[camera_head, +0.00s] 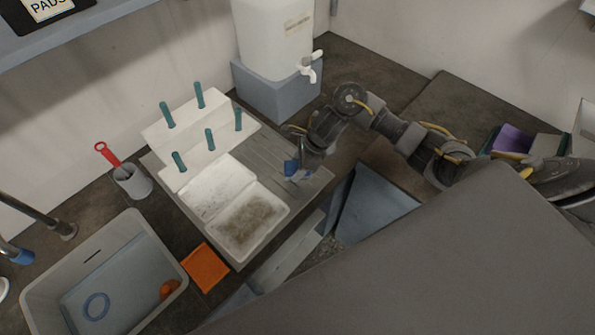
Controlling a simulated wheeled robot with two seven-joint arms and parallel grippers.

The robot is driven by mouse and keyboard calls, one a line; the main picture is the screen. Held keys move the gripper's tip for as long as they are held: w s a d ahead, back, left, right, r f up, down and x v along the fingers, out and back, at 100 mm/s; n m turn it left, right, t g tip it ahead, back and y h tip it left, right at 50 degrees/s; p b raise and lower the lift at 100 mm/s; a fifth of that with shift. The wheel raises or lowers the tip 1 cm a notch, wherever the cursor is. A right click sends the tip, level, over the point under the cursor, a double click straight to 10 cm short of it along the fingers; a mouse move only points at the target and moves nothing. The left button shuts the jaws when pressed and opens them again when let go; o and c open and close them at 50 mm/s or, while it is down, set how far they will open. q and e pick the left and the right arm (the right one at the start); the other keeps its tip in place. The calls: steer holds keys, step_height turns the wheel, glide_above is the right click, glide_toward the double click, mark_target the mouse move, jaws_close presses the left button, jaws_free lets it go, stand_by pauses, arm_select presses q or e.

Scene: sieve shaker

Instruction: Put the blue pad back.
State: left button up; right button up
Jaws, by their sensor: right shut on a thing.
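My right gripper (299,165) comes in from the right and is over the right end of the grey ribbed board. It is shut on a small blue pad (290,168), partly hidden by the fingers. I cannot tell whether the pad touches the board. A black holder with a white label reading "PADS" (49,6) is on the shelf at the top left, cut off by the picture edge. My left gripper is not in view.
The ribbed board (268,158) bears two white trays (222,188) and a white rack with teal pegs (200,95). A grey basin (37,296), an orange square (206,268), a cup with a red-handled tool (131,183) and a white water tank (275,40) stand around it.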

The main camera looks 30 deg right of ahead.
steer(key=shift+w+d+f, duration=0.15)
steer(key=shift+w+f, duration=0.1)
steer(key=shift+f, duration=0.15)
step_height(320, 180, down, 3)
steer(key=shift+w+f, duration=0.1)
steer(key=shift+f, duration=0.1)
steer(key=o, duration=0.9)
steer(key=shift+o, duration=0.2)
